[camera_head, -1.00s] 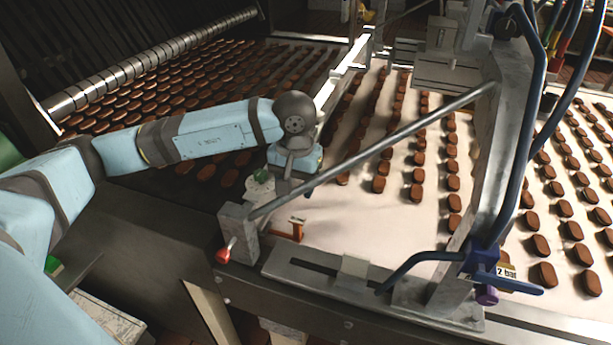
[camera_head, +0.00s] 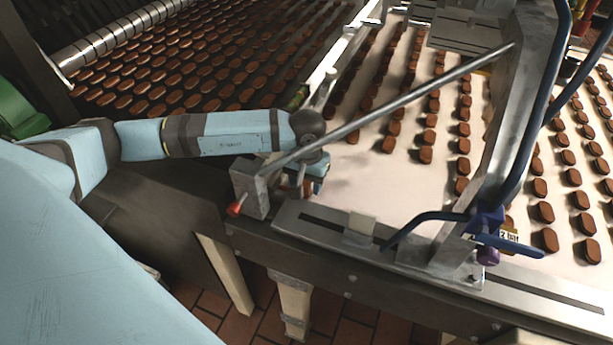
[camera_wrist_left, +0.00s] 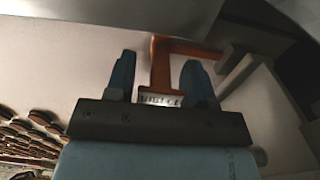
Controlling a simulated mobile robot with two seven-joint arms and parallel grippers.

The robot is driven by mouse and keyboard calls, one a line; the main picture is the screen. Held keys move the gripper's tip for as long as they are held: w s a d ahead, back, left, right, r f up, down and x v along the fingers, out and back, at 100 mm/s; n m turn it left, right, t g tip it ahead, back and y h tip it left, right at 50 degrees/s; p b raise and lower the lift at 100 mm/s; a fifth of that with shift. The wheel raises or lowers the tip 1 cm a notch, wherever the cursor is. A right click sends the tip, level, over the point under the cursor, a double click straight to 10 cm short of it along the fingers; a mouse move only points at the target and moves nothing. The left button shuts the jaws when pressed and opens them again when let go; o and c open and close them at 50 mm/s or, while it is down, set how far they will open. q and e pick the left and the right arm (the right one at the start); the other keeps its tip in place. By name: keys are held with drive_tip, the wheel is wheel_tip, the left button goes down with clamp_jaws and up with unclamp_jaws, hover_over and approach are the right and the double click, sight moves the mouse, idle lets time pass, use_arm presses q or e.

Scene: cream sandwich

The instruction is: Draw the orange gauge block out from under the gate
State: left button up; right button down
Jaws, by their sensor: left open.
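The orange gauge block (camera_wrist_left: 160,72) shows in the left wrist view as an upright orange bar with an arm reaching right at its top and a pale, marked piece at its lower end. My left gripper (camera_wrist_left: 159,64) is open, with one blue finger on each side of the bar and gaps between. In the head view my left gripper (camera_head: 303,184) is low behind the metal end block with the red-tipped lever; the gauge block is mostly hidden there. A grey metal edge (camera_wrist_left: 110,14), perhaps the gate, lies above the orange bar in the wrist view. My right gripper is not in view.
A long metal rod (camera_head: 400,105) slants above my left wrist from the end block (camera_head: 251,188) to the tall metal frame (camera_head: 500,140). A slotted rail (camera_head: 330,222) runs along the front edge. Rows of brown biscuits cover the belts behind.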

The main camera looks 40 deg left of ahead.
use_arm(q)
clamp_jaws()
drive_tip(key=shift+d, duration=0.15)
drive_tip(key=shift+w+d+b, duration=0.3)
drive_tip(key=shift+d+b, duration=0.1)
drive_tip(key=shift+d, duration=0.7)
drive_tip(key=shift+w+d+b, duration=0.25)
drive_tip(key=shift+d+b, duration=0.2)
drive_tip(key=shift+d, duration=0.6)
drive_tip(key=shift+w+d+b, duration=0.3)
drive_tip(key=shift+d+b, duration=0.1)
drive_tip(key=shift+d, duration=0.7)
drive_tip(key=shift+r, duration=0.1)
wheel_tip(320, 180, up, 7)
drive_tip(key=d+p, duration=0.2)
drive_tip(key=shift+w, duration=0.2)
